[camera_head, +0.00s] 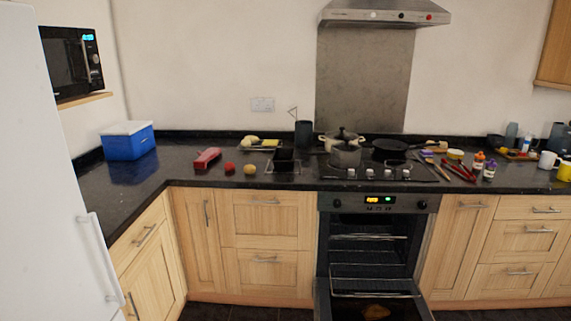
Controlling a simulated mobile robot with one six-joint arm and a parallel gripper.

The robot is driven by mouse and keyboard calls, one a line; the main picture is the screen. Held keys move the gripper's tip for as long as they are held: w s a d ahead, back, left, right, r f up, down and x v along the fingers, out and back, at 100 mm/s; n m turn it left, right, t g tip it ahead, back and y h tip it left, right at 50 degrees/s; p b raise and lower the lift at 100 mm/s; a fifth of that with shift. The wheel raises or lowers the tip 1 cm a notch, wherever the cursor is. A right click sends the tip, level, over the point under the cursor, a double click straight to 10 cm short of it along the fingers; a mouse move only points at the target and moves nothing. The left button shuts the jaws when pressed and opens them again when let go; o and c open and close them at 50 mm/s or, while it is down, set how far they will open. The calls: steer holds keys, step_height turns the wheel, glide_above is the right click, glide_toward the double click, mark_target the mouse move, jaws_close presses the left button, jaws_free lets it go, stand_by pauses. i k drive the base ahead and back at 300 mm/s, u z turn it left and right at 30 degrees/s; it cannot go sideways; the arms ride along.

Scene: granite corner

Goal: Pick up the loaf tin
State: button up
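A dark, open, box-shaped container (284,161), which looks like the loaf tin, stands on the black counter just left of the hob. It seems to sit on or against a thin wire rack (298,168); at this size I cannot tell which. Its inside is too dark to make out. My gripper is not in view.
A red object (207,158), a small red item (229,167) and a round tan one (249,169) lie left of the container. Pots (345,155) stand on the hob to the right. The oven door (370,303) hangs open below. A blue box (127,143) stands far left.

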mark_target(283, 159)
steer(key=z, duration=0.2)
steer(key=k, duration=0.7)
steer(key=z, duration=0.5)
steer(key=k, duration=0.6)
steer(key=u, duration=0.1)
steer(key=i, duration=1.05)
steer(key=u, duration=0.75)
steer(key=i, duration=0.65)
steer(key=u, duration=1.05)
steer(key=i, duration=0.85)
steer(key=u, duration=0.6)
